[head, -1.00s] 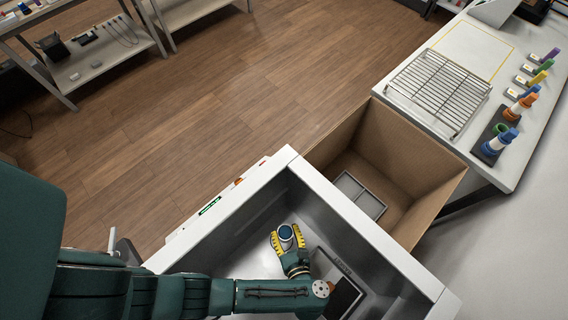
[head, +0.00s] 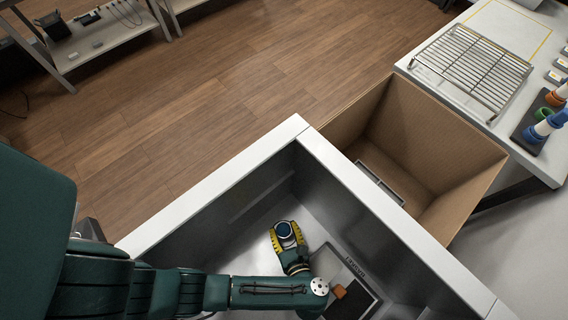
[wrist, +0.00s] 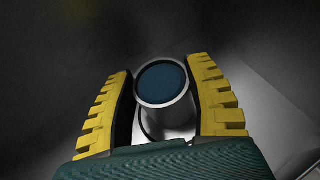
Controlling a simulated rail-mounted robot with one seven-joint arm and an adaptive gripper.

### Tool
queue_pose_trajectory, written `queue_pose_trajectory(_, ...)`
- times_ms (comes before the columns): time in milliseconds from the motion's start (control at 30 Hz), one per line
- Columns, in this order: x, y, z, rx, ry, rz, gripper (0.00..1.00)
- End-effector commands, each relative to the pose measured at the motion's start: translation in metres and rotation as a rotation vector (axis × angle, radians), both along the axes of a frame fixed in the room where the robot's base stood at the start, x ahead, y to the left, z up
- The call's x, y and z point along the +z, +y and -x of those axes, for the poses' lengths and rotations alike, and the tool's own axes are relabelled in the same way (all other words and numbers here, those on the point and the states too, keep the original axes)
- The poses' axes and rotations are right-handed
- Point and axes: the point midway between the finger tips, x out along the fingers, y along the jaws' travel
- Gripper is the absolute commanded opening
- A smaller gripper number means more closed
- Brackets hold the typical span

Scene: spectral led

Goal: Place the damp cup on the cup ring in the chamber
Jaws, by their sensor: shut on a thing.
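The damp cup shows a dark blue round top and a pale rim in the wrist view (wrist: 162,82), and it is small in the head view (head: 284,230). My gripper (head: 286,236), with yellow ridged fingers, is shut on the cup, one finger on each side. It holds the cup upright or nearly so, inside the grey-walled chamber (head: 262,192). A pale curved edge (wrist: 148,128) shows just below the cup in the wrist view. I cannot tell whether it is the cup ring, or whether the cup touches it.
A dark panel with a grey frame (head: 345,262) lies on the chamber floor to the right of my gripper. The chamber's white rim (head: 385,215) surrounds the arm. Outside stand a cardboard box (head: 440,130) and a white table (head: 490,25) with a wire rack (head: 472,68).

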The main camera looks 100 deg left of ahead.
Motion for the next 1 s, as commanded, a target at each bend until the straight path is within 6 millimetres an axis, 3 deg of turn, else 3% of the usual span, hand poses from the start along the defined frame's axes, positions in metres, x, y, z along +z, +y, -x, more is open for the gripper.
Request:
queue_pose_trajectory(300,-0.0012,0.0001,-0.0008,-0.001,-0.001,-0.001,0.15)
queue_pose_trajectory(333,-0.0017,0.0000,-0.0009,-0.001,-0.002,0.000,0.56)
queue_pose_trajectory(467,-0.0013,0.0000,-0.0008,-0.001,-0.002,0.000,0.78)
queue_pose_trajectory(1000,0.0059,-0.0055,-0.0048,-0.004,-0.002,0.000,0.78)
